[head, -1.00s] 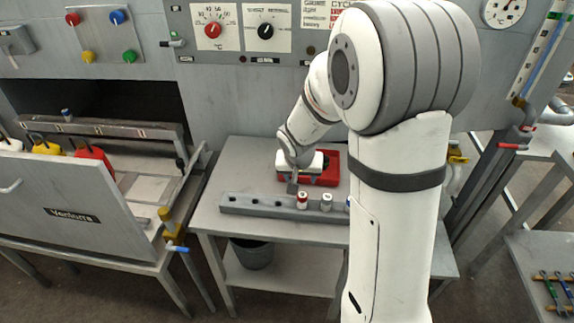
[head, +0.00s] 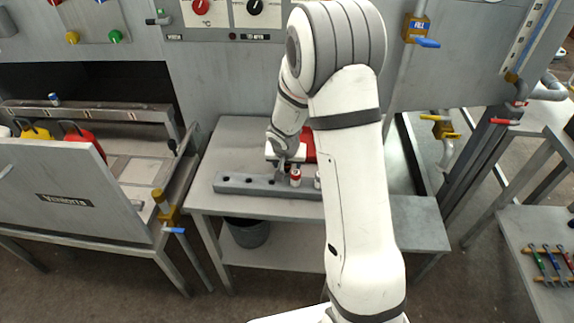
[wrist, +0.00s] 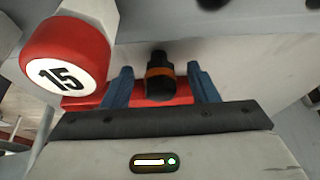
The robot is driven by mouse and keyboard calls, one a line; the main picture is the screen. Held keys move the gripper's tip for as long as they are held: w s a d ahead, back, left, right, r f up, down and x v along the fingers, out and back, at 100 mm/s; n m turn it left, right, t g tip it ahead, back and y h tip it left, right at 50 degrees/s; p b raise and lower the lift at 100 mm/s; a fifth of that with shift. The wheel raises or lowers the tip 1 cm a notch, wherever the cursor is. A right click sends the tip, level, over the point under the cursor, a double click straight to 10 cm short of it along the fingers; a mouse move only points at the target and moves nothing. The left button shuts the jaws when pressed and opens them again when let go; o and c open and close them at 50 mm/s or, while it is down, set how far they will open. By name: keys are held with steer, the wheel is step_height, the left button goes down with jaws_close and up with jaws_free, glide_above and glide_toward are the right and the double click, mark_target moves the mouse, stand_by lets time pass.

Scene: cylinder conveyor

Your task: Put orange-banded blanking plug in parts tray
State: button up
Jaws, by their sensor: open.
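The blanking plug (wrist: 160,86), black with an orange band, is between my gripper's two blue fingers in the wrist view. A gap shows on each side of it. What its base stands on is unclear. My gripper (wrist: 163,88) is open around the plug. The red parts tray (head: 309,146) is behind the rack, partly hidden by my arm. Red also shows behind the plug in the wrist view.
A red-capped cylinder marked 15 (wrist: 70,60) is close beside one finger; it stands in the rack in the head view (head: 295,177). A paler cylinder (head: 317,180) is right of it. Empty rack holes lie to the left. The bench (head: 225,150) is clear at back left.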

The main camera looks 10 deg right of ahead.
steer(key=shift+c, duration=0.5)
steer(key=shift+r, duration=0.1)
steer(key=c, duration=1)
